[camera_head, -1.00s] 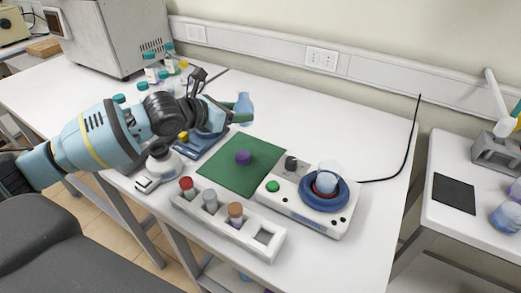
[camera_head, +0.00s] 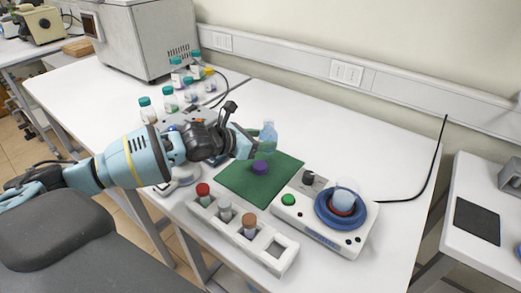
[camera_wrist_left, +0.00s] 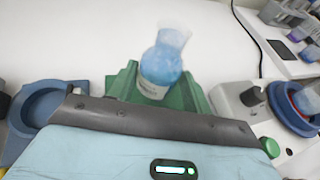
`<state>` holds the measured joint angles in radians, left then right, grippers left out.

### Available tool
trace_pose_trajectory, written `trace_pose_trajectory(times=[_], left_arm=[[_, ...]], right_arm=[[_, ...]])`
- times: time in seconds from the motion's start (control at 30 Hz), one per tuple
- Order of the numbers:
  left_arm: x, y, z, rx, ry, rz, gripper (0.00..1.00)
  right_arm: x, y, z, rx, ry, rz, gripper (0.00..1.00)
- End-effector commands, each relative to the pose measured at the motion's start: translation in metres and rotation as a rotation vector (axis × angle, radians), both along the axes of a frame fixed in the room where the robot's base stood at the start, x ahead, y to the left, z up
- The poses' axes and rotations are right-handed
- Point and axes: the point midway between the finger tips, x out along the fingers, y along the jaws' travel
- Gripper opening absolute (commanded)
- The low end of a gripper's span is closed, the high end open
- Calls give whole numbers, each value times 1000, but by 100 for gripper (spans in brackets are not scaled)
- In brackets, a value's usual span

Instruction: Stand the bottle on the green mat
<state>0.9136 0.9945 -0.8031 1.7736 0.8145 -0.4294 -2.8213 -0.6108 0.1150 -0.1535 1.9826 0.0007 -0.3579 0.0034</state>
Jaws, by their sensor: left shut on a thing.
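The bottle (camera_head: 269,134) is pale blue and translucent, with a flared neck. My left gripper (camera_head: 256,146) is shut on it and holds it roughly upright at the back edge of the green mat, as the head view shows. I cannot tell its exact height above the surface. In the left wrist view the bottle (camera_wrist_left: 161,66) stands between the green fingers (camera_wrist_left: 160,92), its label partly showing and its base hidden. The green mat (camera_head: 240,184) lies flat on the white table, with a purple cap-like piece (camera_head: 261,167) on it. My right gripper is out of view.
A white rack (camera_head: 278,257) with several coloured-topped pieces stands in front of the mat. A white device (camera_head: 335,238) with a blue ring holding a beaker (camera_head: 344,200) stands to the right. Several teal-capped bottles (camera_head: 170,100) stand behind my left arm. The table behind the mat is clear.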

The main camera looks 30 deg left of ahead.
Motion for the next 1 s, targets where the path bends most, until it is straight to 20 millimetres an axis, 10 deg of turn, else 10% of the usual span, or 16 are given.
trace_pose_trajectory(times=[0.77,0.8,1.0], left_arm=[[0,0,-42,1,1,1,23],[0,0,-41,1,2,1,55],[0,0,-40,1,1,1,72]], right_arm=[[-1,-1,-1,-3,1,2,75],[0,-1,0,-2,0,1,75],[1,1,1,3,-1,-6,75]])
